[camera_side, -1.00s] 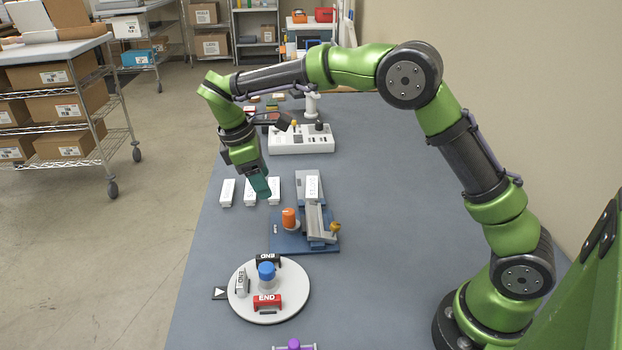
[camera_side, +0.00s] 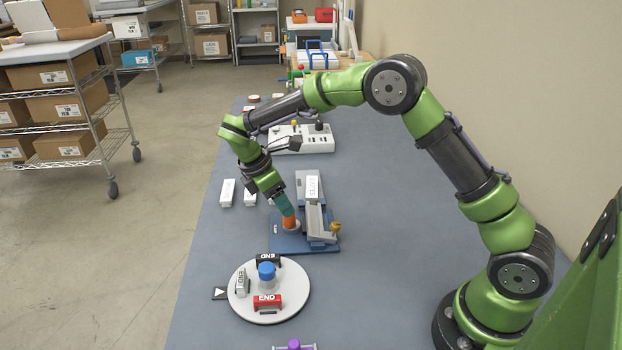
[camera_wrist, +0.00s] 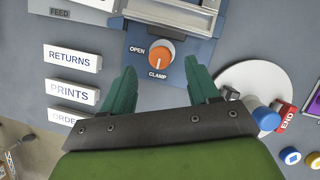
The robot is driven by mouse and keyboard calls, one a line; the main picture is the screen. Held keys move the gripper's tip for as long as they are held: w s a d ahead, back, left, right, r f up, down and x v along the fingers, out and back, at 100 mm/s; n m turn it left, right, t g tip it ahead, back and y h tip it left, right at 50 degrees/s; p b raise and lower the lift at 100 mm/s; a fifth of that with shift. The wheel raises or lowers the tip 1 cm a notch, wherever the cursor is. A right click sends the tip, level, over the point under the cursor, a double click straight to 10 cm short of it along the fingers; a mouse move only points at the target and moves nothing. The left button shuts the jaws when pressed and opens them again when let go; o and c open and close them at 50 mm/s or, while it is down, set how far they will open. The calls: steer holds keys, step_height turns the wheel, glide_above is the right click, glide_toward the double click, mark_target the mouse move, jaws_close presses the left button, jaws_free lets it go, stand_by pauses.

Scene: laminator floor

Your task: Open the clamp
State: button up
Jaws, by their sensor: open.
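The clamp knob (camera_wrist: 159,53) is orange with a white pointer line, on a blue base (camera_wrist: 190,45) with the words OPEN at its left and CLAMP below. In the wrist view its white line points down toward CLAMP. In the side view the orange knob (camera_side: 291,224) is partly hidden behind my fingertips. My gripper (camera_wrist: 162,88) is open, its two teal fingers apart and empty, with the knob ahead of the gap between them. In the side view my gripper (camera_side: 284,205) is just above the knob; I cannot tell whether it touches.
A round white turntable (camera_side: 293,302) with a blue knob and END blocks stands in front of the clamp base. White label blocks (camera_wrist: 72,59) reading RETURNS and PRINTS lie to the left. A white control box (camera_side: 300,141) stands behind.

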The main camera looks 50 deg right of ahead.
mark_target(291, 220)
steer(key=x, duration=0.5)
steer(key=shift+d+f, duration=0.15)
steer(key=shift+f, duration=0.1)
steer(key=c, duration=1)
